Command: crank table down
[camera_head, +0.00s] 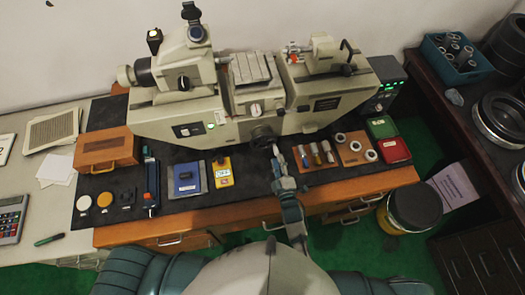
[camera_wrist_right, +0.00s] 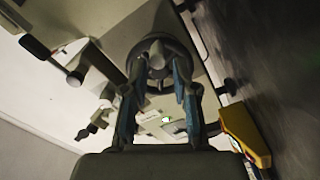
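The measuring machine (camera_head: 215,105) stands at the back of the bench, with its small grooved table (camera_head: 250,68) at the middle. A dark round crank (camera_head: 262,134) sits on its front below the table. My right gripper (camera_head: 274,152) points at the crank from the front. In the right wrist view, the crank's hub (camera_wrist_right: 157,56) lies between the two blue-grey fingertips of my right gripper (camera_wrist_right: 158,68). The fingers stand apart, one on each side; firm contact is not visible. My left gripper is out of view.
A yellow box (camera_head: 222,172) and a blue booklet (camera_head: 187,178) lie left of my right gripper. Small cylinders (camera_head: 315,153) and rings (camera_head: 355,147) lie to its right. A wooden box (camera_head: 106,150) stands at left. A yellow bin (camera_head: 398,215) stands off the bench's right front.

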